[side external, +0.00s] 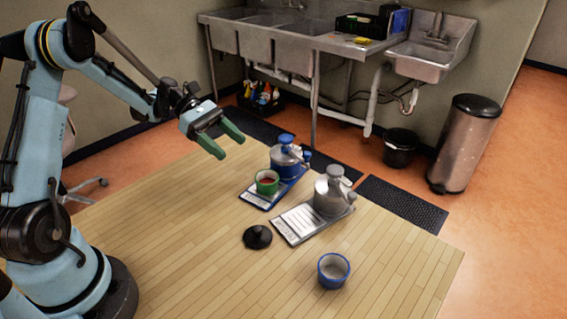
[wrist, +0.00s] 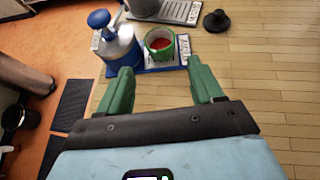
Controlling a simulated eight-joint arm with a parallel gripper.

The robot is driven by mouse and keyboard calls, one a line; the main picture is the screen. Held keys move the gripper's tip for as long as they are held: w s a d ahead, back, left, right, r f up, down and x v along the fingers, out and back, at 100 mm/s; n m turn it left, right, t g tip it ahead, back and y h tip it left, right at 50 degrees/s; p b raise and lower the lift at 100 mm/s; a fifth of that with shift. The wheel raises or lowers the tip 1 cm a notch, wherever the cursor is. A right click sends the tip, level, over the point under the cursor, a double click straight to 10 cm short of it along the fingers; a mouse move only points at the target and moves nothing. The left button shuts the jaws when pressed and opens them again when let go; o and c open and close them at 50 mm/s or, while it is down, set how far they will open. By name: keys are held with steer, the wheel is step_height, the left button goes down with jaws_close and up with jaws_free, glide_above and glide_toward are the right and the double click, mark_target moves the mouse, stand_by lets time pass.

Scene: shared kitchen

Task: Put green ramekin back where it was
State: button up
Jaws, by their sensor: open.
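The green ramekin (side external: 267,187) has something red inside. It stands upright on the pale, blue-edged plate of the blue device (side external: 285,161), beside that device's domed body. In the wrist view the green ramekin (wrist: 152,52) is at the top middle, just beyond the fingertips. My gripper (side external: 232,147) has green fingers, spread open and empty. It hangs above the table, up and left of the ramekin in the side view. In the wrist view my gripper (wrist: 160,66) has clear space between its fingers. The blue ramekin (side external: 333,284) stands apart near the front of the table.
A grey device (side external: 330,195) with its own plate (side external: 298,222) stands right of the blue one. A black knobbed object (side external: 257,238) lies in front. The wooden table (side external: 195,240) is clear at left and front. Sinks and a bin (side external: 465,145) are beyond.

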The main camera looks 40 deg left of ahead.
glide_toward(276, 185)
steer(key=x, duration=0.5)
steer(key=shift+w+a+f, duration=0.2)
steer(key=shift+w+a, duration=0.05)
steer(key=c, duration=0.8)
steer(key=shift+r, duration=0.1)
